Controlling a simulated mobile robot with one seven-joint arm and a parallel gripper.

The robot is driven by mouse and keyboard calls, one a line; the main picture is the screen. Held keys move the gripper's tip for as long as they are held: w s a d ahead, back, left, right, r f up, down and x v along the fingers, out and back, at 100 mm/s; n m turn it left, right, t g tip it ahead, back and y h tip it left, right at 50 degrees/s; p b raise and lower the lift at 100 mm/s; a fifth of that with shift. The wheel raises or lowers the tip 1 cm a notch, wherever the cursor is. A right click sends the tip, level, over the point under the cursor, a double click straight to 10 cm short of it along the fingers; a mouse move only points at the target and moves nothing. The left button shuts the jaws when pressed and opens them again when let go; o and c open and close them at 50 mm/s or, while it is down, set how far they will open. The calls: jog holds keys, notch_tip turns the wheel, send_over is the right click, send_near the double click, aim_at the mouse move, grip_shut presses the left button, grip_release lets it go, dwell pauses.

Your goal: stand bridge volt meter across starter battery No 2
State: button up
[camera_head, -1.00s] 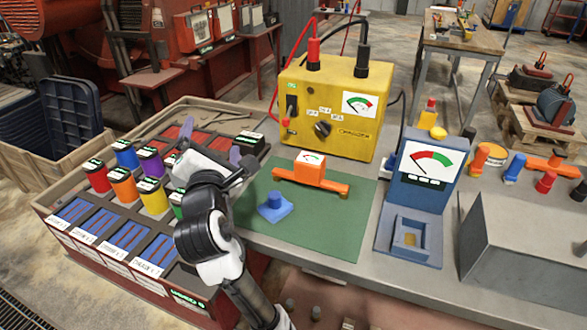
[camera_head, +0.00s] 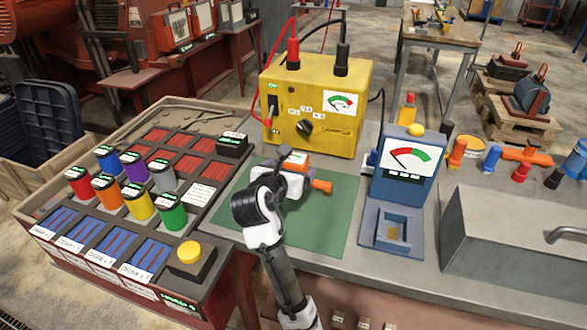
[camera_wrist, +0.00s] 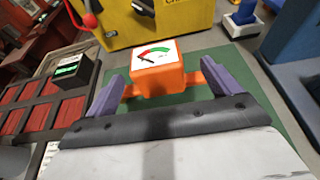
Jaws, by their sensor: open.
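The bridge volt meter is an orange block with a white red-and-green dial and a bar along its base (camera_head: 322,186). It stands upright on the green mat (camera_head: 330,228), and the wrist view shows its dial face and bar (camera_wrist: 158,78). My gripper (camera_wrist: 160,88) is open, with one purple finger at each end of the bar; contact cannot be told. In the head view, my gripper (camera_head: 283,165) covers part of the meter. Blue-and-red slotted blocks with white labels (camera_head: 98,245) line the front of the left tray; I cannot read which is No 2.
A yellow power box (camera_head: 315,105) with red and black leads stands behind the mat. A blue meter stand (camera_head: 402,170) and grey cover (camera_head: 515,240) are to the right. Several coloured cylinders (camera_head: 107,190) and a yellow button (camera_head: 188,253) are on the left tray.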

jog(key=x, duration=0.1)
jog(key=p+x, duration=0.1)
jog(key=x, duration=0.1)
jog(key=f+x, duration=0.1)
jog(key=x, duration=0.1)
jog(key=shift+w+a+p, duration=0.15)
jog(key=shift+a+p, duration=0.05)
jog(key=shift+p, duration=0.15)
jog(key=shift+c, duration=0.2)
jog(key=c, duration=1.2)
